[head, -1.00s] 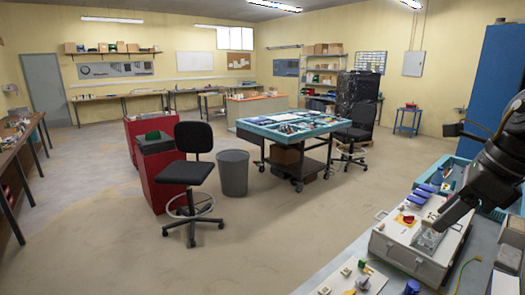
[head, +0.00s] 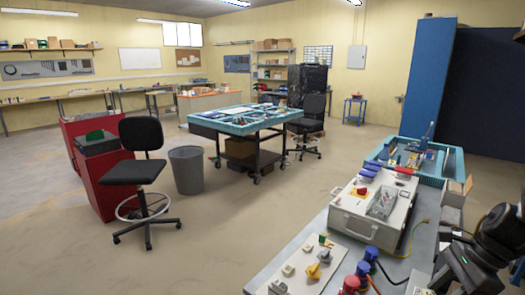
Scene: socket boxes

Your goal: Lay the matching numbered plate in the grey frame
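I cannot make out a numbered plate or a grey frame in the head view; the parts on the bench are too small to read. A white case (head: 352,222) stands on the grey bench at the right, with a clear box (head: 383,203) and a red part (head: 363,191) on top. My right gripper (head: 452,272) is dark and low at the right edge, right of the case and apart from it. Its fingers are not clear, so I cannot tell whether it is open. My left gripper is out of view.
A white board with yellow and grey parts (head: 313,271) and red and blue plugs (head: 363,268) lie at the bench front. A teal tray (head: 455,164) and an open carton (head: 456,190) are behind. A stool (head: 142,174) and bin (head: 187,170) stand on the floor left.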

